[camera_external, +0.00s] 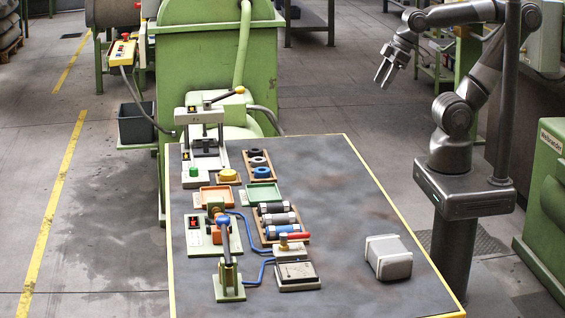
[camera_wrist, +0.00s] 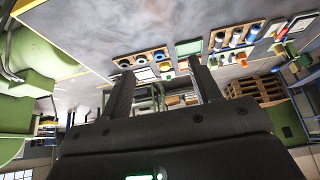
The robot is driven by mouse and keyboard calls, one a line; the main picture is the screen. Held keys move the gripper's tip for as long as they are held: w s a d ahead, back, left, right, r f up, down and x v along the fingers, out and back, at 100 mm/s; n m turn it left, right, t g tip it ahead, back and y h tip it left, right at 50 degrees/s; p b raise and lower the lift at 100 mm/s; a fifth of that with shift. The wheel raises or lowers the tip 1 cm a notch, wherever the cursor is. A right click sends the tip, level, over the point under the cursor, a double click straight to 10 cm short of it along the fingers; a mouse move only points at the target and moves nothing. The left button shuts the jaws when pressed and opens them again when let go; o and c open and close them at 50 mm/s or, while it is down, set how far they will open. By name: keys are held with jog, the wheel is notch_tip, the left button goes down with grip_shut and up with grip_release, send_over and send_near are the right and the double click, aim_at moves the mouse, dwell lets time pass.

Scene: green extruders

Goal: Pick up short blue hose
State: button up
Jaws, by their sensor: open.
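A short blue hose (camera_external: 283,231) lies in the front slot of a wooden rack (camera_external: 305,238) on the table, beside a grey hose (camera_external: 279,218) and a dark hose (camera_external: 272,208). In the wrist view the blue hose (camera_wrist: 253,32) shows small at the upper right, at the end of its row. My gripper (camera_external: 383,73) hangs in the air to the right of the table's far part, well away from and above the hose. Its two fingers (camera_wrist: 160,66) are apart with nothing held between them.
The grey table (camera_external: 345,220) is bare on its right side except for a grey-white box (camera_external: 388,257). A red-handled valve (camera_external: 293,240) stands just in front of the rack. Blue tubing (camera_external: 249,230) runs along the rack's left. A green tray (camera_external: 264,193) lies behind it.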

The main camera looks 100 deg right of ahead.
jog(key=g, duration=0.1)
send_over(288, 225)
jog(key=s, duration=0.2)
notch_tip(288, 225, down, 22)
jog(key=shift+a+r, duration=0.1)
jog(key=shift+a, duration=0.05)
jog(key=shift+s+x, duration=0.15)
jog(key=shift+x, duration=1.4)
jog(key=shift+s+x, duration=0.15)
jog(key=shift+x, duration=1.35)
jog(key=shift+c, duration=0.3)
